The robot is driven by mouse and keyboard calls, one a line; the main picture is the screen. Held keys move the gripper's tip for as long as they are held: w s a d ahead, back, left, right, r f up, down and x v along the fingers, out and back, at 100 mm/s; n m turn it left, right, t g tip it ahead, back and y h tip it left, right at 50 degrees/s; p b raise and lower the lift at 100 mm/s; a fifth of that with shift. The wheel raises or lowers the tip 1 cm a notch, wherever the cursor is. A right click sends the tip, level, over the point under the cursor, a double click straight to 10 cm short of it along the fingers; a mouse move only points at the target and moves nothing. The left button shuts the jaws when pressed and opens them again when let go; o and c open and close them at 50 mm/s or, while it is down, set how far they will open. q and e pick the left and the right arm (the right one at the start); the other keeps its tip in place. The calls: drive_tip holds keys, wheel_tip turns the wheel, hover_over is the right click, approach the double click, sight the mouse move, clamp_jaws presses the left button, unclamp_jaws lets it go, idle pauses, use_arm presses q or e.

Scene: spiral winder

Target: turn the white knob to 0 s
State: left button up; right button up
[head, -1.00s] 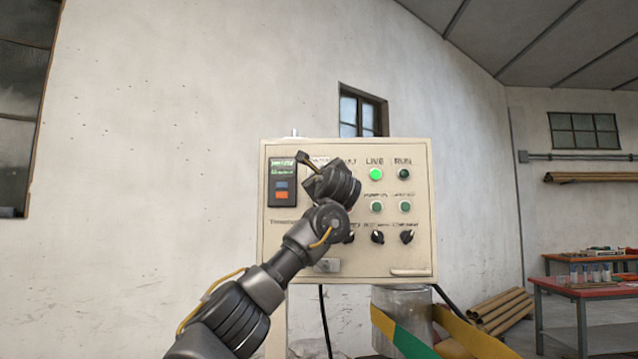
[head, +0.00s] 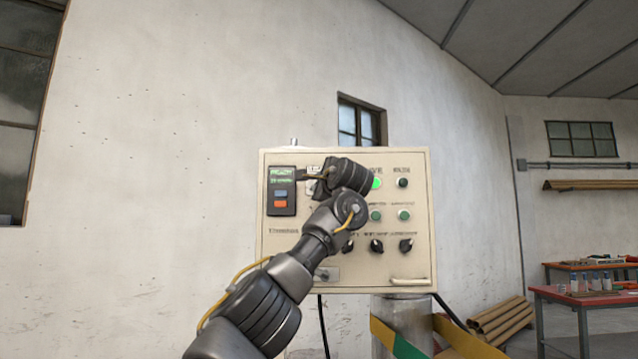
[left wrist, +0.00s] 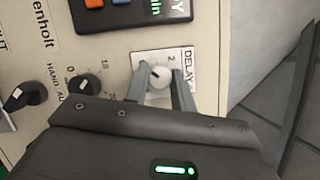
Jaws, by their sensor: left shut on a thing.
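The white knob (left wrist: 158,74) sits on a white plate marked DELAY (left wrist: 188,66), with a 2 printed beside it. A small dark mark shows on the knob; its exact setting is too small to read. My left gripper (left wrist: 162,82) has one finger on each side of the knob and is shut on it. In the head view my left gripper (head: 316,176) is at the upper left of the control box (head: 345,272), next to the display, and the knob is hidden behind it. My right gripper is not in view.
A display with blue and orange buttons (head: 281,192) is left of the gripper. A black knob (left wrist: 86,86) is near the fingers in the left wrist view. Lamps, green buttons and black knobs (head: 406,245) fill the box's right side. A red table (head: 590,296) stands far right.

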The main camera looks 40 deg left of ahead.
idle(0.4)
use_arm(q)
drive_tip(key=o, duration=1)
